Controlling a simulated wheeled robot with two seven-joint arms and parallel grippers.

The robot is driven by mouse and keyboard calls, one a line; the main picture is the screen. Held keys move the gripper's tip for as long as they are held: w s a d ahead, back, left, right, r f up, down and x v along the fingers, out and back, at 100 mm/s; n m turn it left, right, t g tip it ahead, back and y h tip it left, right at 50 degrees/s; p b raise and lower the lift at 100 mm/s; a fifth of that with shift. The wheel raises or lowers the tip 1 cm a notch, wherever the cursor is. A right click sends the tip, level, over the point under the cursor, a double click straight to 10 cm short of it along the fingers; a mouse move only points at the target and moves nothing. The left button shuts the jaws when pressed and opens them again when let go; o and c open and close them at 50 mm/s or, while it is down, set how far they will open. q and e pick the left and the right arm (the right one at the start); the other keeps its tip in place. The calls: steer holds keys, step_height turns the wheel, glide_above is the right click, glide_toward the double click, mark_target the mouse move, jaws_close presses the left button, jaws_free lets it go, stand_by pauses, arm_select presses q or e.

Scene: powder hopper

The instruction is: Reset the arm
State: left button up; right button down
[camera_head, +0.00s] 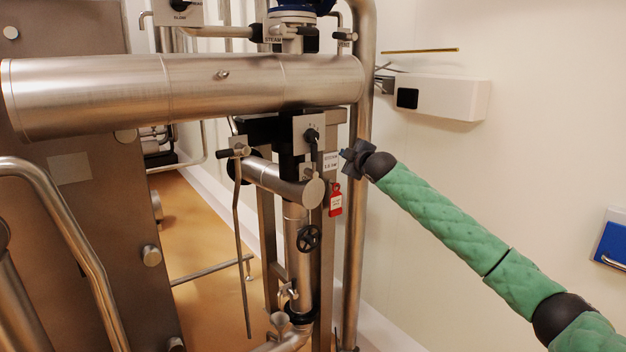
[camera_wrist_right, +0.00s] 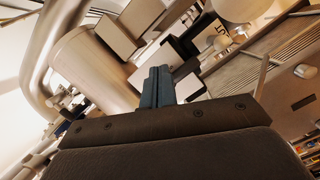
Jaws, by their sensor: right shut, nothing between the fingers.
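My right arm (camera_head: 440,225), in a green padded sleeve, reaches in from the lower right of the head view. My right gripper (camera_head: 348,158) is at its end, close to the vertical steel pipe and the small switch plate. Whether it touches anything there I cannot tell. In the right wrist view its dark fingers (camera_wrist_right: 158,87) are together, with nothing between them. My left gripper and left arm are not in view.
A wide horizontal steel pipe (camera_head: 190,90) crosses above. A white wall box (camera_head: 440,97) hangs behind. Open space lies before the right wall.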

steer(key=d+f+m+g+h, duration=0.15)
steer(key=d+f+m, duration=0.3)
steer(key=f, duration=0.85)
steer(key=d+f+m+h, duration=0.3)
steer(key=f+m, duration=0.2)
steer(key=f, duration=0.9)
steer(key=s+d+f+m+g+h, duration=0.15)
steer(key=s+f, duration=0.45)
steer(key=f, duration=0.6)
steer(key=s+d+f+g+y, duration=0.15)
steer(key=s+f, duration=0.45)
steer(key=f, duration=0.6)
steer(key=s+d+f+m+g+h, duration=0.1)
steer(key=s+f+g+h, duration=0.1)
steer(key=s+f, duration=0.65)
steer(key=s+f+m+g, duration=0.2)
steer(key=s+f+g, duration=0.2)
steer(key=s+f, duration=2.15)
steer(key=s+f+g, duration=0.1)
steer(key=s+f, duration=0.4)
steer(key=s, duration=0.5)
steer(key=s+a+f+g, duration=0.1)
steer(key=s+f, duration=0.4)
steer(key=s, duration=0.6)
steer(key=s+a+f+g, duration=0.1)
steer(key=s+f, duration=0.4)
steer(key=s, duration=0.6)
steer(key=shift+s+g, duration=0.15)
steer(key=shift+g, duration=0.2)
